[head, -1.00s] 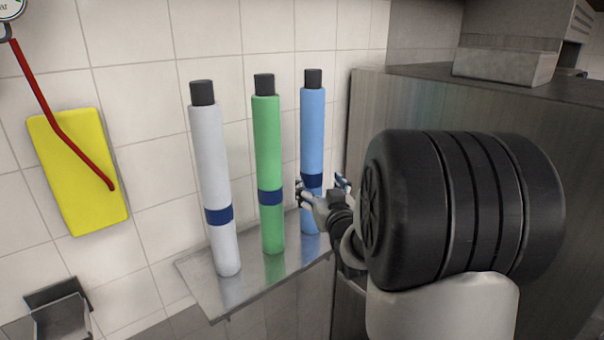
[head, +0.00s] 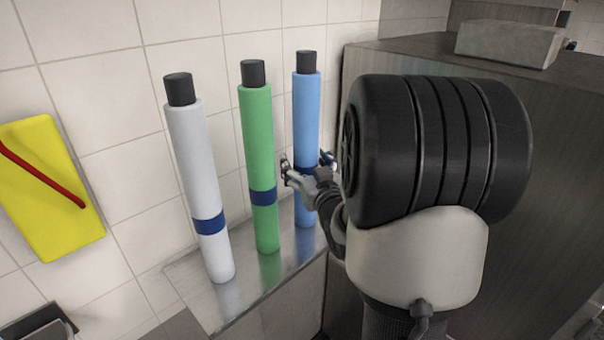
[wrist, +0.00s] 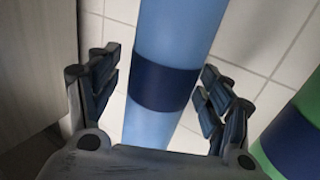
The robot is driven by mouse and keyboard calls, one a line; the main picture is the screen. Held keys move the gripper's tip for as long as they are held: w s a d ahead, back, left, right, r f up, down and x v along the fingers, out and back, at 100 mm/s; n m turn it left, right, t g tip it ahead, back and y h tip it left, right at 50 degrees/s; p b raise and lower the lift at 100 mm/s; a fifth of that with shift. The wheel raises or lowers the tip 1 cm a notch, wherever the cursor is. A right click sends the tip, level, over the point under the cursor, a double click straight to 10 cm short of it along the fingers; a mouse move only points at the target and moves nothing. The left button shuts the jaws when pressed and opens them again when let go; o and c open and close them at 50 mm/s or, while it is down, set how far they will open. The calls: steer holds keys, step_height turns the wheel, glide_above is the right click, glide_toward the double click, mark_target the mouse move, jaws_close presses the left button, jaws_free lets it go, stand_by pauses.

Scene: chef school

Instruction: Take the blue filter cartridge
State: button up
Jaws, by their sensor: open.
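The blue filter cartridge (head: 306,110) stands upright on a metal shelf (head: 215,300), the rightmost of three. It has a black cap and a dark blue band. My gripper (head: 307,168) is open in front of it at band height. In the wrist view the cartridge (wrist: 175,35) passes between the two open fingers (wrist: 155,95), with gaps on both sides. The fingers do not touch it there. In the head view my gripper hides part of the cartridge around the band.
A green cartridge (head: 256,130) stands just left of the blue one and shows at the wrist view's right edge (wrist: 305,110). A white cartridge (head: 195,160) stands farther left. A steel cabinet (head: 400,55) is close on the right. The tiled wall is behind.

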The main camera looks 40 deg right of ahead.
steer(key=shift+s, duration=0.15)
steer(key=shift+c, duration=0.8)
steer(key=c, duration=1.6)
steer(key=shift+r, duration=0.2)
